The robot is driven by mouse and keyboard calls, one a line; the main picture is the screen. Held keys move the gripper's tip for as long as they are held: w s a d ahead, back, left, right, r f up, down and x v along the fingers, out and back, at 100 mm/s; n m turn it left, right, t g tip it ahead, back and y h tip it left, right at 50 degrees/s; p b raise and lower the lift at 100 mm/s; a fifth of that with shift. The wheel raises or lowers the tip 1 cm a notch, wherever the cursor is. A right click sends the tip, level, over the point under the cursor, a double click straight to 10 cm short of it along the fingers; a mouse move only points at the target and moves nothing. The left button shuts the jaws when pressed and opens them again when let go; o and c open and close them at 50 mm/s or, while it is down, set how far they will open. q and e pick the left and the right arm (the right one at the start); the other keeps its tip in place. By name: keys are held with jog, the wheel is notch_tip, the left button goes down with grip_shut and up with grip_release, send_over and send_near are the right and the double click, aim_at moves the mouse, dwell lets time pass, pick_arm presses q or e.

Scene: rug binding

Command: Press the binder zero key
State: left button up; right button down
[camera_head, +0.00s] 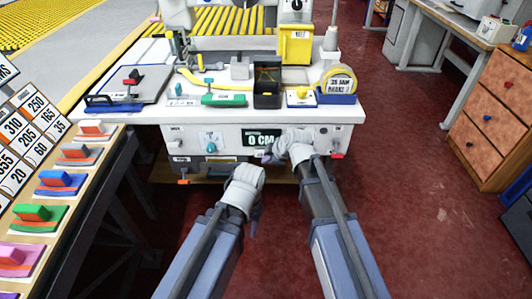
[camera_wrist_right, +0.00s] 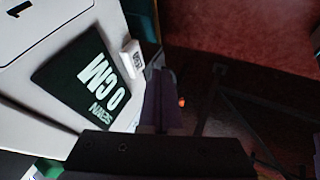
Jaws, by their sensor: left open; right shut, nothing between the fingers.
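The binder's white front panel (camera_head: 235,149) carries a dark display (camera_head: 261,139) reading "0 CM"; the display (camera_wrist_right: 88,85) also fills the left of the right wrist view. Beside it in that view is a small white key (camera_wrist_right: 132,54) with a dark label too small to read. My right gripper (camera_head: 268,156) is shut and empty in front of the panel, just below the display. Its fingers (camera_wrist_right: 158,88) are close to the key; I cannot tell whether they touch it. My left gripper (camera_head: 255,218) is open and empty, lower and away from the panel.
A sloped rack with coloured handles (camera_head: 60,180) stands at left. Wooden drawers (camera_head: 490,110) stand at right. Red floor between is clear.

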pick_arm(q)
notch_tip(320, 180, up, 6)
jog(key=p, duration=0.5)
jog(key=shift+r, duration=0.2)
pick_arm(e)
jog(key=v, duration=0.8)
jog(key=shift+s+a, duration=0.1)
